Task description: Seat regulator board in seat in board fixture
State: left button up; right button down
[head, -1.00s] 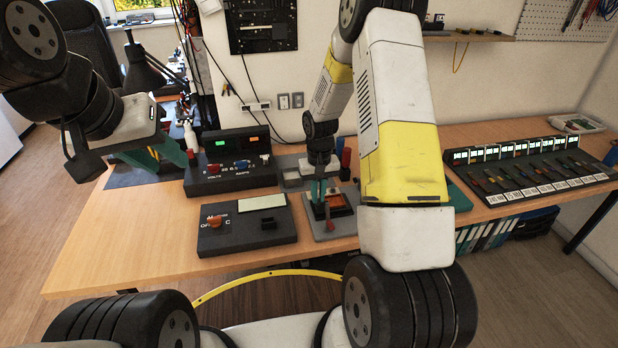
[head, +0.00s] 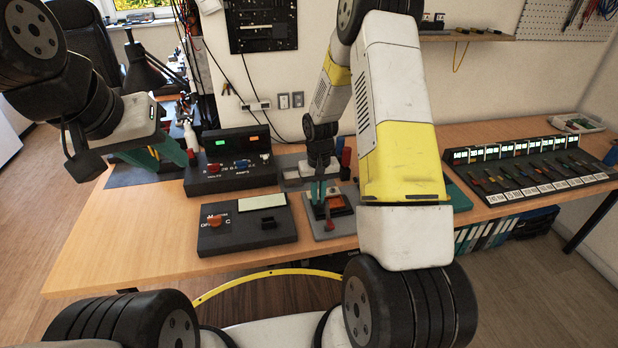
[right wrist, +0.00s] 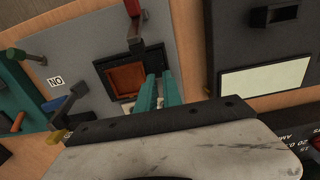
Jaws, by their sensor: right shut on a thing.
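The board fixture is a grey plate (right wrist: 105,75) with a dark-framed, orange-brown square seat (right wrist: 126,78); in the head view the fixture (head: 334,228) is on the bench's front middle. My right gripper (right wrist: 157,88) points down at the seat's edge, its teal fingers close together and shut on a small dark piece (right wrist: 151,60), seemingly the regulator board. The fingers hide much of it, and I cannot tell whether it lies flat in the seat. In the head view my right gripper (head: 318,193) is over the fixture. My left gripper (head: 155,154) hangs empty at the left, fingers apart.
A red-handled clamp (right wrist: 133,8) stands at the fixture's edge. A black box with a pale panel (head: 247,223) is left of the fixture, with a meter unit (head: 230,170) behind it. A switch rack (head: 530,165) stands at the right. Bare bench (head: 120,235) lies front left.

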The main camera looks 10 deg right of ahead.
jog(key=shift+f, duration=0.5)
jog(key=c, duration=1.4)
grip_release()
jog(key=shift+c, duration=0.2)
jog(key=shift+r, duration=3.9)
